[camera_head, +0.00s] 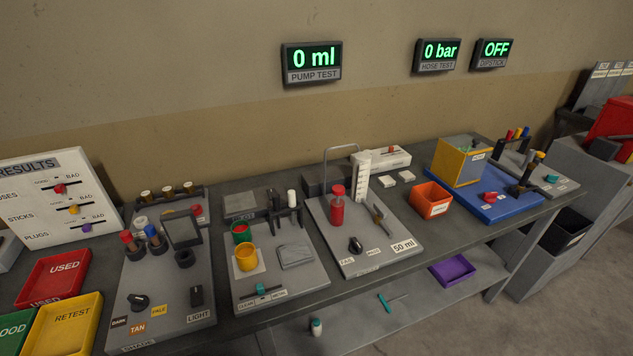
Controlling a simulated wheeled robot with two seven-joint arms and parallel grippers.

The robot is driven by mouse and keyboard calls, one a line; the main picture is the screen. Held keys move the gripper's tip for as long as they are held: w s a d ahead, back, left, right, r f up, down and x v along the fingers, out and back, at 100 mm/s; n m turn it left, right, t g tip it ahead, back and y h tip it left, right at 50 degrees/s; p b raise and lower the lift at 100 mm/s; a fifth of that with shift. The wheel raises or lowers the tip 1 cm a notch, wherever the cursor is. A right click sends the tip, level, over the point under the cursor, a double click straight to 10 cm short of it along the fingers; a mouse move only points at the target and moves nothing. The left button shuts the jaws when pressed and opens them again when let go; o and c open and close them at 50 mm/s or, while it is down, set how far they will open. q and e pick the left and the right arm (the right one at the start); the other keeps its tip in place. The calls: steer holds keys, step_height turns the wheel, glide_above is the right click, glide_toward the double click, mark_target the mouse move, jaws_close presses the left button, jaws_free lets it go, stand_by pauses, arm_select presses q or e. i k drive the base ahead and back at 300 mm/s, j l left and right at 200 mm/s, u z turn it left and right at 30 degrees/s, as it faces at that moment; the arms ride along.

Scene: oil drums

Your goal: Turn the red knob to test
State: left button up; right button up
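A red knob (488,197) sits low on the blue board (500,212) at the right part of the bench. Its exact pointing is too small to read. A yellow-framed box (458,162) stands behind it on the same board. The wall display marked HOSE TEST (439,55) reads 0 bar. Neither of my grippers shows in the head view.
An orange bin (430,199) stands left of the blue board. Dark parts with coloured ends (527,175) stand close to the knob's right. The pump test board (385,255) with a red pump is farther left. The blue board's front strip is clear.

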mark_target(489, 198)
steer(key=z, duration=1.25)
steer(key=l, duration=0.1)
steer(key=i+z, duration=0.05)
